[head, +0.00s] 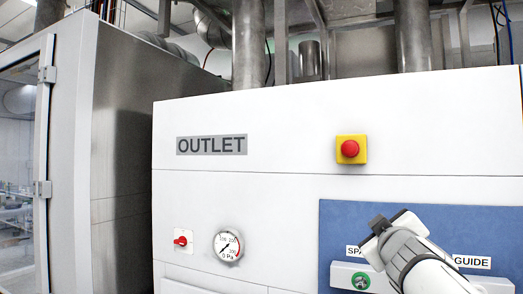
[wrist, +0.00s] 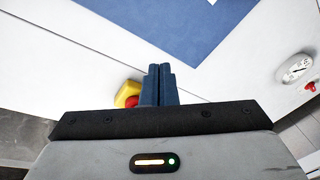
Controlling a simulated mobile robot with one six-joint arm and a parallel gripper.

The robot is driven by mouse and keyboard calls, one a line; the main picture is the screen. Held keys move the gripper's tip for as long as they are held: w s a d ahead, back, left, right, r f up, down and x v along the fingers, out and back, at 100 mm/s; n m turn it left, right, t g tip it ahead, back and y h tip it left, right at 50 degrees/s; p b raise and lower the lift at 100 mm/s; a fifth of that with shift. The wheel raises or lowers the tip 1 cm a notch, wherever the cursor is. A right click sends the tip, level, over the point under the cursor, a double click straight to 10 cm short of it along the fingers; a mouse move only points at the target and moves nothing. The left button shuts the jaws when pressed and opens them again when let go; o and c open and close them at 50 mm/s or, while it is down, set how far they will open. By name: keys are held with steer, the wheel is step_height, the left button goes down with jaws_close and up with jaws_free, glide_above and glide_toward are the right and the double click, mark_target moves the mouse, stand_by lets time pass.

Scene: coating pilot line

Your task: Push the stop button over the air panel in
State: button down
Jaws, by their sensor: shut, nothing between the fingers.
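The stop button (head: 350,149) is a red mushroom knob on a yellow square base, on the white cabinet front above a blue panel (head: 335,228). My gripper (head: 388,220) is in front of the blue panel, below and to the right of the button in the head view. In the wrist view its dark blue fingers (wrist: 159,84) are closed together and empty. The yellow base (wrist: 126,93) shows just left of the fingers there, with part of the red knob partly hidden behind them. I cannot tell the gap between fingertips and button.
An OUTLET label (head: 212,145), a red switch (head: 181,241) and a round gauge (head: 228,246) are on the cabinet front to the left. A green round mark (head: 361,281) is below the blue panel's lettering. The white front around the button is clear.

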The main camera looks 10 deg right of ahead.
steer(key=s+a+r+n+y+p, duration=0.1)
steer(key=s+r+n+y, duration=0.1)
steer(key=r+n+y, duration=0.3)
steer(key=s+r+n+y+p, duration=0.2)
steer(key=r+n+y, duration=0.3)
steer(key=r+n, duration=0.6)
steer(key=shift+s+a+r+t, duration=0.3)
steer(key=shift+s+a, duration=0.1)
steer(key=shift+s, duration=0.3)
steer(key=shift+n, duration=0.3)
steer(key=p, duration=0.3)
glide_toward(345, 148)
steer(key=w+a, duration=0.3)
steer(key=a, duration=0.1)
steer(key=shift+w+d+f, duration=0.1)
steer(key=shift+w+d, duration=0.9)
steer(key=shift+w+d+p, duration=0.3)
steer(key=shift+w+d, duration=0.05)
steer(key=shift+w, duration=0.15)
